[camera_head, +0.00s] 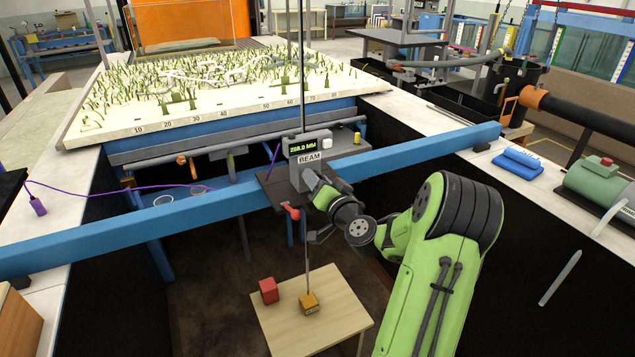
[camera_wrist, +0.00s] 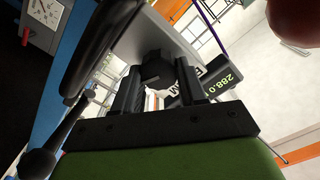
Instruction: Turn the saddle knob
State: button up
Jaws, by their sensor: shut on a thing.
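The saddle (camera_head: 279,185) is a dark grey carriage astride the blue beam (camera_head: 400,153), with an upright housing marked BEAM (camera_head: 309,158). Its green-lit display (camera_head: 306,145) appears to read 288.0 mm, and shows again in the wrist view (camera_wrist: 218,80). A dark, faceted knob (camera_wrist: 157,68) sits between the two black fingers of my gripper (camera_wrist: 158,88) in the wrist view. My gripper (camera_head: 311,180) is shut on this knob, at the housing's right side in the head view. There the knob itself is hidden by my gripper.
A red-ended lever (camera_head: 291,212) sticks out at the saddle's front. A thin rod (camera_head: 307,245) hangs down to an orange block (camera_head: 309,303) on a small wooden table (camera_head: 268,321), beside a red block (camera_head: 268,290). A planted flume bed (camera_head: 200,90) lies behind the beam.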

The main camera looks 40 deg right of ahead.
jog(key=m+p, duration=0.1)
jog(key=m, duration=0.6)
jog(key=shift+d+f, duration=0.1)
jog(key=m+p, duration=0.1)
jog(key=m, duration=0.3)
jog(key=shift+f+m+p, duration=0.2)
jog(key=shift+m+p, duration=0.45)
jog(key=shift+m, duration=0.95)
jog(key=o, duration=1.1)
jog(key=shift+c, duration=0.2)
jog(key=shift+s, duration=0.15)
